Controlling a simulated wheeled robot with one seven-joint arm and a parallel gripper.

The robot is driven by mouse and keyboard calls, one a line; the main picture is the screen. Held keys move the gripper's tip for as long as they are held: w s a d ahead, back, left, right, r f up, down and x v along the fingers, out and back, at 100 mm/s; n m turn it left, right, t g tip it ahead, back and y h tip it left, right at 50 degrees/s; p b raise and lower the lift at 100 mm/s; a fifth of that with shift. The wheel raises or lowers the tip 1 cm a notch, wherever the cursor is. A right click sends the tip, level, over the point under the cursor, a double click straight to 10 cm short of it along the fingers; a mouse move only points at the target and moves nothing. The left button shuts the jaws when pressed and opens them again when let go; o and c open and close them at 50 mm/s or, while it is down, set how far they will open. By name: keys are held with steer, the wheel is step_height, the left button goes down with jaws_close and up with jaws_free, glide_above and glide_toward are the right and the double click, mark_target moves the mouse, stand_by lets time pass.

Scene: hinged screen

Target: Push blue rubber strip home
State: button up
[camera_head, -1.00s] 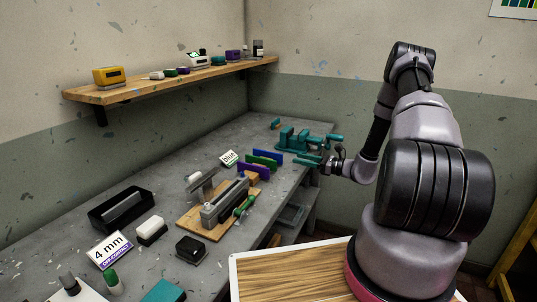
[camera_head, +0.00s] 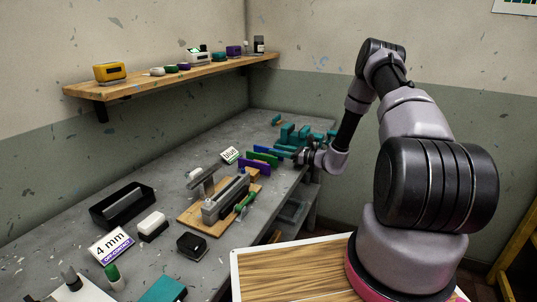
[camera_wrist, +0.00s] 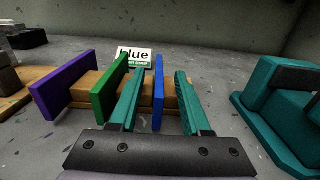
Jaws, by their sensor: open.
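The blue rubber strip (camera_wrist: 158,95) stands upright on edge in a wooden block (camera_wrist: 86,90). In the wrist view it lies between my gripper's (camera_wrist: 159,73) two teal fingers, which are open with a visible gap to the strip on the right. A green strip (camera_wrist: 109,88) stands just left of the left finger, and a purple strip (camera_wrist: 62,90) stands farther left. In the head view my gripper (camera_head: 285,152) is at the right end of this row, near the blue strip (camera_head: 270,151).
A card reading "blue" (camera_wrist: 134,55) stands behind the strips. A teal fixture (camera_wrist: 275,105) stands close on the right. A grey clamp-like device on a wooden board (camera_head: 226,200) is nearer. A "4 mm" sign (camera_head: 111,244) and a black tray (camera_head: 121,206) stand left.

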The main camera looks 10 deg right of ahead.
jaws_close()
step_height(320, 180, up, 10)
stand_by(0.7)
